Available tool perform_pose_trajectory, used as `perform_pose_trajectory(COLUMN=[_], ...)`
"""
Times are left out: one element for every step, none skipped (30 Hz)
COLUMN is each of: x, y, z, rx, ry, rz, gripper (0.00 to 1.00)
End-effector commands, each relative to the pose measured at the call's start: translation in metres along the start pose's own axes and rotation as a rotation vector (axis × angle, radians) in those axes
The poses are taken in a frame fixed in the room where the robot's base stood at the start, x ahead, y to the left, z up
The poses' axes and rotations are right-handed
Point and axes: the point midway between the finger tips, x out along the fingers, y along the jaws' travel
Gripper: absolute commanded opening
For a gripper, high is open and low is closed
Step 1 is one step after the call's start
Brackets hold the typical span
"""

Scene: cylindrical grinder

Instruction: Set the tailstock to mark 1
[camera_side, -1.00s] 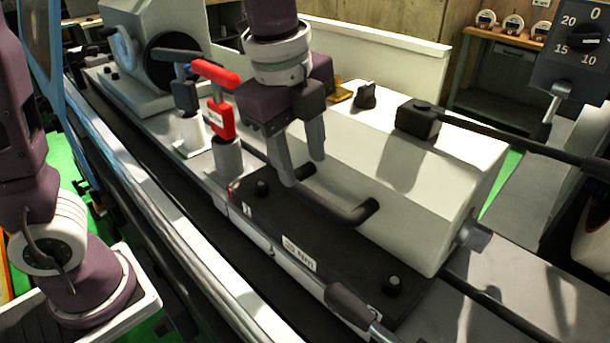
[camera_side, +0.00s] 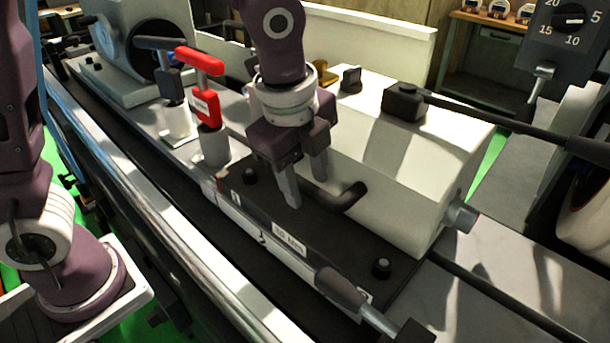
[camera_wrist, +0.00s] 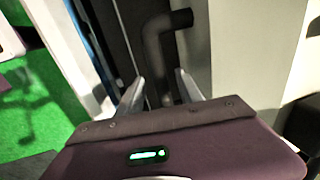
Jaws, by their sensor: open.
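The tailstock is a white housing (camera_side: 420,170) on a dark base plate (camera_side: 345,240). A small label reading 1 (camera_side: 237,198) is at the plate's front left edge. A black bent handle (camera_side: 347,198) sticks out of the housing's front.
A red-handled lever (camera_side: 207,105) and a dark-handled one (camera_side: 172,85) stand just left of my gripper. A black lever (camera_side: 500,120) reaches right from the housing top. A dial panel (camera_side: 570,28) is upper right.

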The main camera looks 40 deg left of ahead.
Motion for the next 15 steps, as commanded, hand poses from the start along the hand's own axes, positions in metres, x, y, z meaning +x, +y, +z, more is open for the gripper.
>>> perform_pose_trajectory(x=[0.0003,0.0002,0.0001,0.0001,0.0,-0.0001,-0.0001,-0.0001,-0.0002,-0.0002,-0.0002,-0.0003,-0.0003,-0.0003,-0.0003], y=[0.0,-0.0001,-0.0001,-0.0001,-0.0001,-0.0002,-0.0002,-0.0002,-0.0002,-0.0002,-0.0002,-0.0002,-0.0002,-0.0002,-0.0002], z=[0.0,0.0,0.0,0.0,0.0,0.0,0.0,0.0,0.0,0.0,0.0,0.0,0.0,0.0,0.0], rx=[0.0,0.0,0.0,0.0,0.0,0.0,0.0,0.0,0.0,0.0,0.0,0.0,0.0,0.0,0.0], ry=[0.0,0.0,0.0,0.0,0.0,0.0,0.0,0.0,0.0,0.0,0.0,0.0,0.0,0.0,0.0], rz=[0.0,0.0,-0.001,-0.001,0.0,-0.001,-0.001,-0.001,-0.001,-0.001,-0.001,-0.001,-0.001,-0.001,-0.001], gripper=[0.43,0.43,0.43,0.43,0.43,0.35,0.29,0.23,0.16,0.1,0.04,0.0,0.0,0.0,0.0])
